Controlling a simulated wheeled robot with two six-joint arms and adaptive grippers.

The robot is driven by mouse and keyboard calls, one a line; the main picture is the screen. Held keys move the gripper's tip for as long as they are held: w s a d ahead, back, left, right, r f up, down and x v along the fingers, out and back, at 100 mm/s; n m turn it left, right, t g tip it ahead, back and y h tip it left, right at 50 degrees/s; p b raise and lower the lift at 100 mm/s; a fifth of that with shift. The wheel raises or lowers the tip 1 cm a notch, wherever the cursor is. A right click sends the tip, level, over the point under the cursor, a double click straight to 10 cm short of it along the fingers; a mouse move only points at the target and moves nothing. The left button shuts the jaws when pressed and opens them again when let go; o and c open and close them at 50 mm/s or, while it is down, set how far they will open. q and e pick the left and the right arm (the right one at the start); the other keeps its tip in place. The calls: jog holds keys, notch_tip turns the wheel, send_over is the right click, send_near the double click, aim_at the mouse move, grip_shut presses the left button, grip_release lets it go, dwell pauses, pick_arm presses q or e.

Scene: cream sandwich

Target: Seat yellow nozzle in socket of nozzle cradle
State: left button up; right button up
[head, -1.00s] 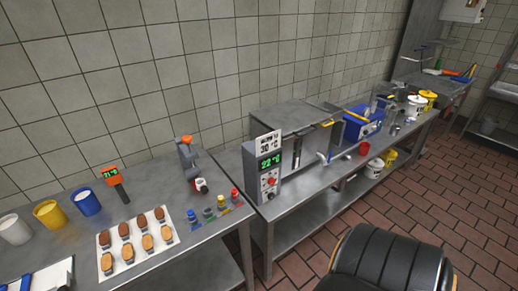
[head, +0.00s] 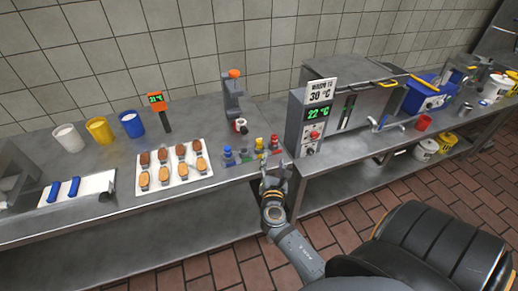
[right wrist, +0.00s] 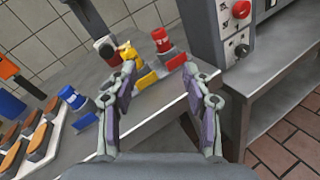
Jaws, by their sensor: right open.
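The yellow nozzle (head: 259,144) stands at the nozzle cradle between a grey nozzle and the red nozzle (head: 274,142). It also shows in the right wrist view (right wrist: 126,51), beyond the left finger; I cannot tell whether it is in a socket. The nozzle cradle, with its yellow block (right wrist: 145,79), lies near the table's front right corner. The blue nozzle (right wrist: 72,97) is at its left end. My right gripper (head: 274,173) is open and empty, just in front of the cradle; its fingers (right wrist: 159,76) partly cover the cradle. My left gripper is not in view.
A tray (head: 209,178) of cream sandwiches lies left of the cradle. A stand with an orange top (head: 232,98) rises behind it. The control box (head: 307,120) stands close on the right, across a gap between tables. Three cups stand at the back left.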

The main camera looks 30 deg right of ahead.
aim_at(259, 143)
jog(key=w+n+t+y, duration=0.1)
jog(key=w+n, duration=0.2)
jog(key=w+n+t+y+p, duration=0.1)
jog(key=w+n, duration=0.2)
jog(key=w, duration=0.1)
jog(key=shift+a+n, duration=0.2)
jog(key=shift+n, duration=0.1)
jog(key=shift+w+d+f, duration=0.1)
jog(key=shift+w+f, duration=0.05)
jog(key=x, duration=0.1)
jog(key=p+x, duration=0.1)
jog(key=x, duration=0.2)
jog(key=shift+w+d+r, duration=0.15)
jog(key=shift+w+r, duration=0.15)
jog(key=shift+w, duration=0.1)
jog(key=shift+w+d+f, duration=0.1)
jog(key=shift+w, duration=0.1)
jog(key=shift+s, duration=0.1)
jog(key=shift+c, duration=1)
grip_shut()
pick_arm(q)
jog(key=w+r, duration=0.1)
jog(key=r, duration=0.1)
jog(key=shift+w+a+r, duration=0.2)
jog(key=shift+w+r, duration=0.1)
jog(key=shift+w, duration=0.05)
